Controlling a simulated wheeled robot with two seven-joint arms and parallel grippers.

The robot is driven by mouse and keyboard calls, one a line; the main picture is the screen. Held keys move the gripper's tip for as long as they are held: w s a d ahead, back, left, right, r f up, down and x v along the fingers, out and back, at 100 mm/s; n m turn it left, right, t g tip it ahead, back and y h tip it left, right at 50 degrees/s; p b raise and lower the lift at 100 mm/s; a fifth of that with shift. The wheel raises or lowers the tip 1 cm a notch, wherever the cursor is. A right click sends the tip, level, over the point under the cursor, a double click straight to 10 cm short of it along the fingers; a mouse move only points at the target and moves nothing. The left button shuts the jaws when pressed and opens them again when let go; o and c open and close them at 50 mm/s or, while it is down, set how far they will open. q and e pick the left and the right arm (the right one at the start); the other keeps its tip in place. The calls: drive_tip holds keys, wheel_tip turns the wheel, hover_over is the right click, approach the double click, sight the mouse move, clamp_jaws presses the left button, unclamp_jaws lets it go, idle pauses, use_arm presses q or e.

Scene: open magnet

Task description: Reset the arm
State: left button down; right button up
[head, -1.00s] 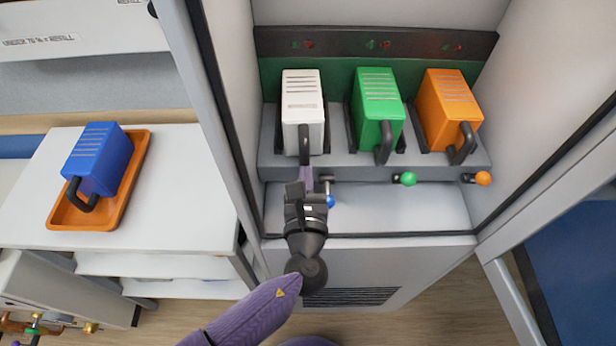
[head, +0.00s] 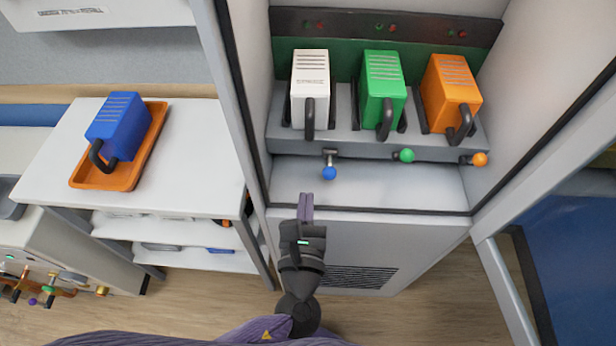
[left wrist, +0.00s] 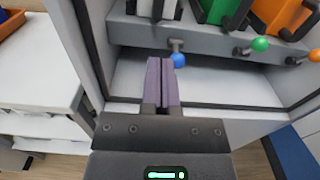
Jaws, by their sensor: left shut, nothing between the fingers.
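My left gripper (head: 306,207) is shut and empty, in front of the cabinet's lower front edge. Its purple fingers also show together in the left wrist view (left wrist: 161,82). The cabinet holds a white module (head: 310,78), a green module (head: 382,88) and an orange module (head: 449,92) in a row on a grey step. Below them are a lever with a blue knob (head: 329,173), one with a green knob (head: 407,155) and one with an orange knob (head: 480,159). The blue-knob lever points down. The gripper is apart from it. My right gripper is not in view.
A blue module (head: 118,126) sits in an orange tray (head: 120,178) on a white shelf unit (head: 199,150) at the left. The cabinet's left post (head: 232,90) stands between them. An open door panel is at the right. Floor shows below.

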use_arm(q)
drive_tip(key=s+a+f+n+g+y+b, duration=0.1)
drive_tip(key=s+a+f+n+g, duration=0.15)
drive_tip(key=f, duration=0.55)
drive_tip(key=s+a+f+n+g+b, duration=0.1)
drive_tip(key=s+a+f+n+g, duration=0.2)
drive_tip(key=f, duration=0.5)
drive_tip(key=s+a+f+n+g+y+b, duration=0.1)
drive_tip(key=s+a+f+n+g, duration=0.15)
drive_tip(key=f+n+g, duration=0.4)
drive_tip(key=s+a+f+n+g+h+b, duration=0.1)
drive_tip(key=s+a+f+n, duration=0.3)
drive_tip(key=s+f+n, duration=0.4)
drive_tip(key=s+a+f+n+g+b, duration=0.3)
drive_tip(key=s+f+n, duration=0.5)
drive_tip(key=s+n, duration=0.5)
drive_tip(key=shift+s+a+f+g+h, duration=0.25)
drive_tip(key=shift+a+g+h, duration=0.2)
drive_tip(key=shift+g, duration=0.25)
